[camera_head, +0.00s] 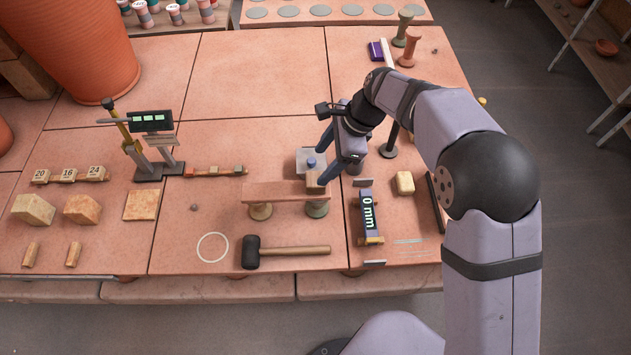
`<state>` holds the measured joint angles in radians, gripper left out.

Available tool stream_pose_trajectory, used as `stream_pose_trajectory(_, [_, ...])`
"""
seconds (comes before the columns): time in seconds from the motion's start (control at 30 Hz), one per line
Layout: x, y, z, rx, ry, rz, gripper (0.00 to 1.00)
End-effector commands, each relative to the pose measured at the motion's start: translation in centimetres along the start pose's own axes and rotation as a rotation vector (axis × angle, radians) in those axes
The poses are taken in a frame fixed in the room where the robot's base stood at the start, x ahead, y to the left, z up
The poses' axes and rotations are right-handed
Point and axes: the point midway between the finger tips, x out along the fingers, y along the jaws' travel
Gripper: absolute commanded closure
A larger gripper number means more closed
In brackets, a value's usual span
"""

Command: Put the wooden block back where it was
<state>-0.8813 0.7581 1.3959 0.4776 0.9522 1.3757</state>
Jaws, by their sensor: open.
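A small brown block (316,180), which looks wooden, stands at the right end of a plank (275,192). The plank rests on two short round supports (260,211). My gripper (320,157) is open above and behind the plank's right end, with one blue finger close to the block. Whether that finger touches the block cannot be told. A pale piece with a blue knob (311,163) sits just behind the block, near the fingers. Nothing is visibly held between the fingers.
A mallet (290,250) lies in front of the plank, beside a pale ring (212,247). A "0 mm" gauge (368,218) and a cream block (405,182) lie to the right. A stand with a display (152,122) and several blocks (82,209) are left.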

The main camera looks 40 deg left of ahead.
Motion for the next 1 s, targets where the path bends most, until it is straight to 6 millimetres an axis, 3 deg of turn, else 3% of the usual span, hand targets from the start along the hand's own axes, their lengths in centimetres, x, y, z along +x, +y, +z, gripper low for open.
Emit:
stream_pose_trajectory(0.33, [-0.1, 1.0, -0.3, 0.029, -0.002, 0.053, 0.39])
stream_pose_trajectory(0.77, [2.1, 1.1, -0.2, 0.028, -0.002, 0.052, 0.39])
stream_pose_trajectory(1.0, [4.6, 1.2, -0.3, 0.029, -0.002, 0.054, 0.39])
